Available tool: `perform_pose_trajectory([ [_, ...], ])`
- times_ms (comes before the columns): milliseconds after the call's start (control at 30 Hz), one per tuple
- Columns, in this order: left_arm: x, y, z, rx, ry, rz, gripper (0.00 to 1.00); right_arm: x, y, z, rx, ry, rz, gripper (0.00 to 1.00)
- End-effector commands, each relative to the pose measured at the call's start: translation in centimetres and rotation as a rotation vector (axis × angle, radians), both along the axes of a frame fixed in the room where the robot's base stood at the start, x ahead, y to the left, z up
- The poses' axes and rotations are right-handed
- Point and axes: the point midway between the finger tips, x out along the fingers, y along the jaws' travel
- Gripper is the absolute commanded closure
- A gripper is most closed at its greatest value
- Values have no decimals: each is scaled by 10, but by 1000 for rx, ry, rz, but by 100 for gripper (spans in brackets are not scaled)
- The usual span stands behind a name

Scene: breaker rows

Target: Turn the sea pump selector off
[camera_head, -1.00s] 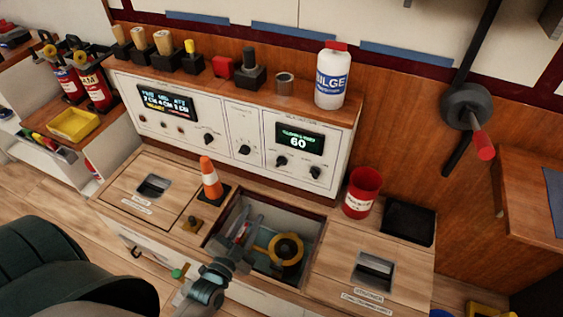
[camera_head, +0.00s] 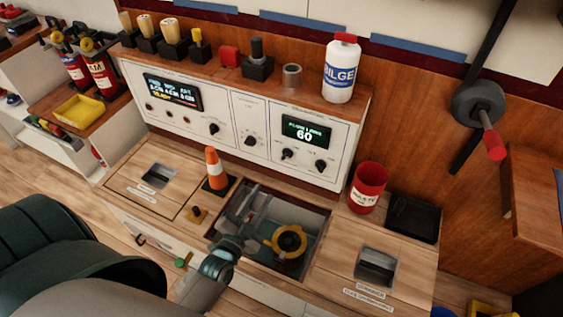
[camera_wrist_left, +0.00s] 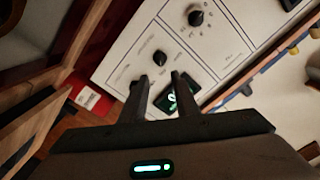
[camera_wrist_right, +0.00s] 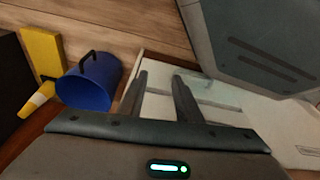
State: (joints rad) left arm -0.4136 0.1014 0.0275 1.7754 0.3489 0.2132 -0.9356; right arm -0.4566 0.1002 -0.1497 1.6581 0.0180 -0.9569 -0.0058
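A white control panel (camera_head: 220,118) carries several black rotary knobs, including a left knob (camera_head: 213,129), a middle knob (camera_head: 249,141) and two (camera_head: 287,154) (camera_head: 321,166) under a green display (camera_head: 307,132) reading 60. The labels are too small to read, so I cannot tell which knob is the sea pump selector. My left gripper (camera_head: 243,218) is over the open hatch, in front of the panel. In the left wrist view it (camera_wrist_left: 159,80) is open and empty, facing the panel, with two knobs (camera_wrist_left: 160,58) (camera_wrist_left: 195,17) beyond its fingertips. My right gripper (camera_wrist_right: 160,78) is open and empty, away from the panel.
The open hatch (camera_head: 318,216) holds a yellow-and-black round part (camera_head: 289,241). A bilge bottle (camera_head: 341,70) stands on the shelf above. A blue bucket (camera_wrist_right: 90,82) is near my right gripper.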

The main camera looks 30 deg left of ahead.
Motion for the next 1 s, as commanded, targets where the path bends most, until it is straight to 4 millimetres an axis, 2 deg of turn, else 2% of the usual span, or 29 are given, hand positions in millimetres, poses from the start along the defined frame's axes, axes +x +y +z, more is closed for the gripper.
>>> perform_pose_trajectory([
  [600, 109, 6, 1, 0, -2, -1, 72, -3, -1, -8, 0, 2, 0, 69],
  [800, 136, 8, 0, 1, -1, -1, 72, 0, -1, -7, 0, 0, 0, 69],
  [1000, 148, 9, 0, 0, 0, 0, 72, 2, 0, -5, 0, -3, 0, 69],
])
